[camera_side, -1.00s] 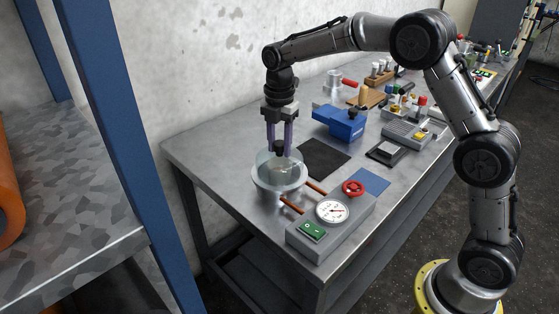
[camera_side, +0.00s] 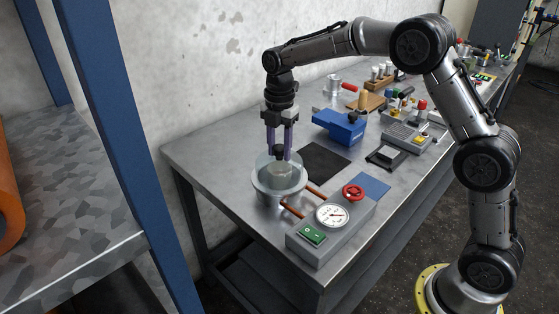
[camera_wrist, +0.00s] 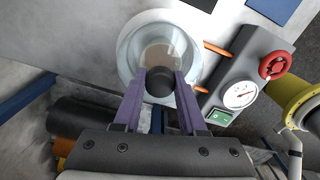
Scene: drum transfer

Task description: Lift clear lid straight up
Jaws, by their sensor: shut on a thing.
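The clear lid (camera_side: 262,162) is a see-through dome with a black knob (camera_side: 279,150) on top. It sits at the mouth of a round metal vessel (camera_side: 279,193) near the bench's left end; a gap between lid and rim cannot be made out. My gripper (camera_side: 279,156) points straight down above it, with purple fingers on either side of the knob, shut on it. In the wrist view the knob (camera_wrist: 160,83) is between the fingertips (camera_wrist: 160,88), and the lid (camera_wrist: 136,47) shows as a clear ring around a brownish inside.
Copper pipes (camera_side: 293,211) join the vessel to a grey box with a dial (camera_side: 332,214), red valve wheel (camera_side: 353,191) and green switch (camera_side: 312,234). The wall is close on the left; space above is open.

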